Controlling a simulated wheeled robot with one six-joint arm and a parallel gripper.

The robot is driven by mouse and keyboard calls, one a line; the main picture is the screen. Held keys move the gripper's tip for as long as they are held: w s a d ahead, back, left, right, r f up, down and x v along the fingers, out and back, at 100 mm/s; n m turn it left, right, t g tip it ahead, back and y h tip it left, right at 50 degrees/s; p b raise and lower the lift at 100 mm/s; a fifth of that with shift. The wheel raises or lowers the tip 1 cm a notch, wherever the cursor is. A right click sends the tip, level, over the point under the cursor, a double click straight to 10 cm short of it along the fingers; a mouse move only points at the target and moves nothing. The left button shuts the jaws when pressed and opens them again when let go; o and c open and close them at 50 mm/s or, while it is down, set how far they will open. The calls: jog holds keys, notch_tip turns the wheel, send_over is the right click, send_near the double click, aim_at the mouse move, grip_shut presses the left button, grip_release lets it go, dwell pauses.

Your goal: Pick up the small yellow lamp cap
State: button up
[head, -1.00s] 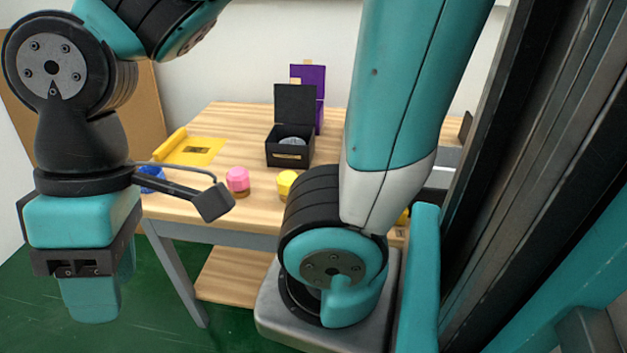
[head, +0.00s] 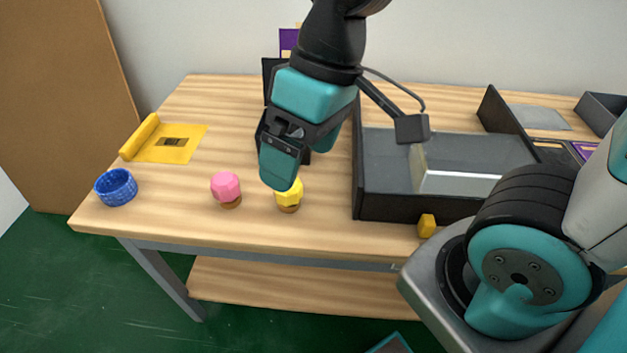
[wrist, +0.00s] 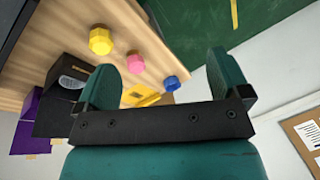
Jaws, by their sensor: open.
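A yellow faceted cap-like piece on a brown base (head: 288,194) stands near the table's front edge. It also shows in the wrist view (wrist: 101,40).
A pink faceted piece (head: 226,188) stands left of the yellow one, and a blue ring-shaped piece (head: 116,187) is further left. A yellow sheet (head: 178,145) lies behind. A large black tray (head: 385,207) fills the middle right. A black box is partly hidden behind my gripper.

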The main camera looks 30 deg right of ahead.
jog(key=w+d+f+m+h+p, duration=0.1)
jog(key=w+d+f+m+h, duration=0.1)
jog(key=w, duration=0.5)
jog(key=w+d+f+m+h, duration=0.1)
jog(key=w+d+f, duration=0.15)
jog(key=w, duration=0.45)
jog(key=f, duration=1.1)
jog(key=shift+s+a+f, duration=0.1)
jog(key=shift+a, duration=0.1)
jog(key=shift+w+f+p, duration=0.15)
jog(key=shift+f+p, duration=0.05)
jog(key=shift+f, duration=1.35)
jog(key=shift+w+f+p, duration=0.1)
jog(key=shift+f+p, duration=0.1)
jog(key=shift+f, duration=1.35)
jog(key=shift+c, duration=0.2)
jog(key=c, duration=1)
